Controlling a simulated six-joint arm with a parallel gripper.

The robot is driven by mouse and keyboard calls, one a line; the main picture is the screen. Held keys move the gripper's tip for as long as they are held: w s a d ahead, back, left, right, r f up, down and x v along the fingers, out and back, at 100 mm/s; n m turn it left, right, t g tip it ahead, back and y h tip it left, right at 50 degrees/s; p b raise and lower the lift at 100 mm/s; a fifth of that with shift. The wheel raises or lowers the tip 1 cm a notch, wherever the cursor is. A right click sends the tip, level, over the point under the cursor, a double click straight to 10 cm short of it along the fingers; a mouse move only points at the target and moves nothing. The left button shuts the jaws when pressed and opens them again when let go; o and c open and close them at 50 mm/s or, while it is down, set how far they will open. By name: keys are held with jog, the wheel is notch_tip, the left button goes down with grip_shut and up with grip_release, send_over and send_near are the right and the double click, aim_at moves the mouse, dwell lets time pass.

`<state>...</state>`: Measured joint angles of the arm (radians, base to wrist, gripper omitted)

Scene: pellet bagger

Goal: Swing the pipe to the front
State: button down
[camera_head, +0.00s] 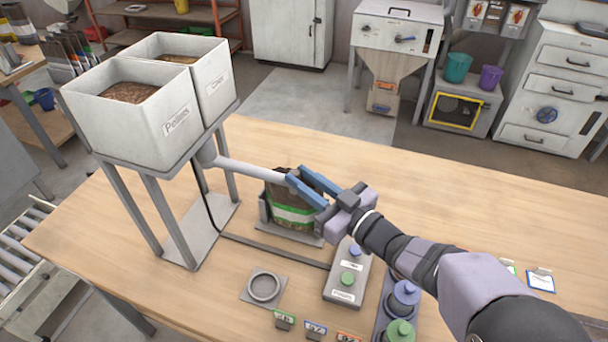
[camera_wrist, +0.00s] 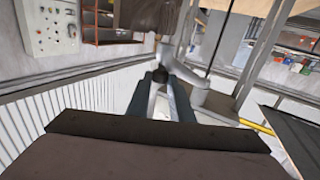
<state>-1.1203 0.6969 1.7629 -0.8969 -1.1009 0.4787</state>
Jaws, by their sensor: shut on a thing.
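The pale grey pipe (camera_head: 250,172) runs from under the two hoppers to the right over the table, sloping slightly down in the picture. My gripper (camera_head: 300,183) is shut on the pipe near its free end, with its blue fingers on either side. A bag with a green and white band (camera_head: 293,216) stands in a grey holder (camera_head: 264,212) just under the pipe's end. The fingers partly hide the bag's top and the pipe's end. In the wrist view, my fingers (camera_wrist: 161,82) close on the pipe, whose pivot end (camera_wrist: 212,103) shows to the right.
Hoppers marked Pellets (camera_head: 178,140) and Chef (camera_head: 219,95) stand on a metal frame at the left. A control box with buttons (camera_head: 347,274), a round ring on a plate (camera_head: 264,288) and lidded jars (camera_head: 403,298) are at the front. The table's back right is clear.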

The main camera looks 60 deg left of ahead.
jog(key=s+d+m+t+b, duration=0.7)
jog(key=s+t, duration=0.3)
jog(key=t, duration=0.2)
jog(key=shift+s+d+m+b, duration=0.3)
jog(key=shift+d+m, duration=0.1)
jog(key=shift+d, duration=0.35)
jog(key=shift+r, duration=0.1)
jog(key=c, duration=1.6)
grip_release()
jog(key=shift+o, duration=0.2)
jog(key=shift+r, duration=0.1)
notch_tip(320, 180, up, 10)
jog(key=shift+p, duration=0.35)
